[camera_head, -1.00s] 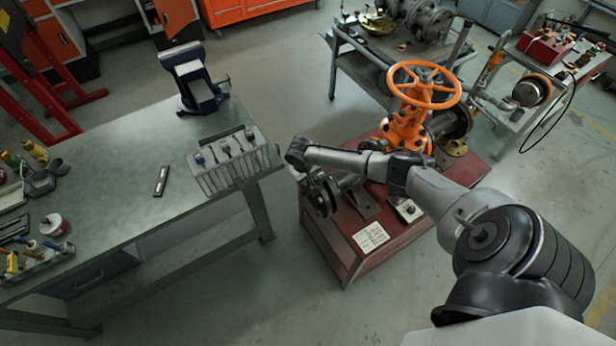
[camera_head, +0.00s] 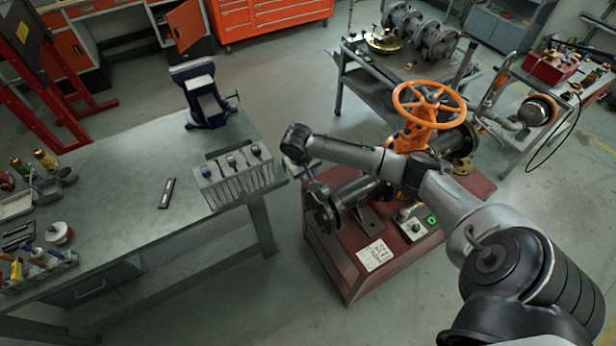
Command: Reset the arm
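My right arm (camera_head: 440,190) reaches in from the lower right, across the front of the orange gate valve (camera_head: 412,130). Its wrist end hangs over the left edge of the red valve stand, by the dark flanged pipe end (camera_head: 322,208). My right gripper (camera_head: 312,172) is small and dark there, and its fingers cannot be made out clearly. I see nothing held in it. The valve has an orange handwheel (camera_head: 428,88) on top, clear of the arm. The arm hides part of the valve body and pipe. My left arm and gripper are not in view.
A workbench (camera_head: 120,225) on the left carries a vise (camera_head: 203,100), a grey tool rack (camera_head: 235,178) and small tools. The red stand (camera_head: 345,275) holds the valve. A cart (camera_head: 375,80) with metal parts stands behind. Floor between bench and stand is clear.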

